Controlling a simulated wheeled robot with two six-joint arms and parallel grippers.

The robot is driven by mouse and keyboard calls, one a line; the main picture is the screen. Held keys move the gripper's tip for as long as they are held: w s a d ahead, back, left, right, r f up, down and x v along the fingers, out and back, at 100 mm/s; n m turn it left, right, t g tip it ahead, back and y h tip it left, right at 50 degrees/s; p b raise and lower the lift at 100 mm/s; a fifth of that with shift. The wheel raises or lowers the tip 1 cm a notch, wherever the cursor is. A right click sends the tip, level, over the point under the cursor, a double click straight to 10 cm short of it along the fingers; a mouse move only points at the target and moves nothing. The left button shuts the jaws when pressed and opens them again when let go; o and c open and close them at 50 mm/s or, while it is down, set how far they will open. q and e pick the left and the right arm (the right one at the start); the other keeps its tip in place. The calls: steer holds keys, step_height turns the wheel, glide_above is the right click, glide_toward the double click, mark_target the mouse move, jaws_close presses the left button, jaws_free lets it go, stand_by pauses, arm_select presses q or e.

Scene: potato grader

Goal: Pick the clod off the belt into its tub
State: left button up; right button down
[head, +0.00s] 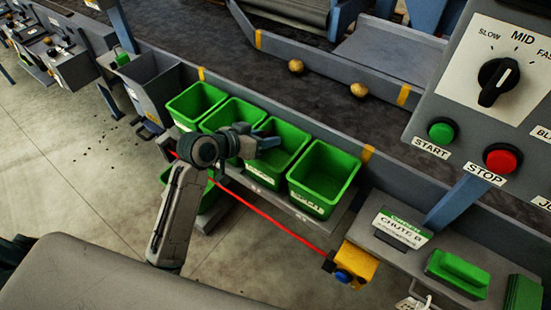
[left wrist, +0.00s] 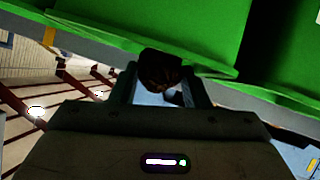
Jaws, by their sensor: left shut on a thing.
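The clod (left wrist: 160,70) is a dark brown lump in the left wrist view, held between the two fingers of my left gripper (left wrist: 160,88). In the head view my left gripper (head: 268,143) is over the row of green tubs, at the third tub from the left (head: 291,137); the clod is hidden there. The belt (head: 240,50) is dark and runs behind the tubs. The tubs' front labels are too small to read, so I cannot tell which one is the clod's. My right gripper is out of view.
Two potatoes (head: 295,66) lie on the belt. Another green tub (head: 323,177) stands at the row's right end. A red cord runs in front to a yellow switch box (head: 350,265). A control panel (head: 490,80) with start and stop buttons fills the upper right.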

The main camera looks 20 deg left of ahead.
arm_select(q)
steer(key=o, duration=1.1)
steer(key=shift+c, duration=0.2)
steer(key=shift+s, duration=0.1)
steer(key=b+v, duration=0.1)
steer(key=v, duration=0.9)
steer(key=shift+s+a+r, duration=0.2)
steer(key=shift+s, duration=0.05)
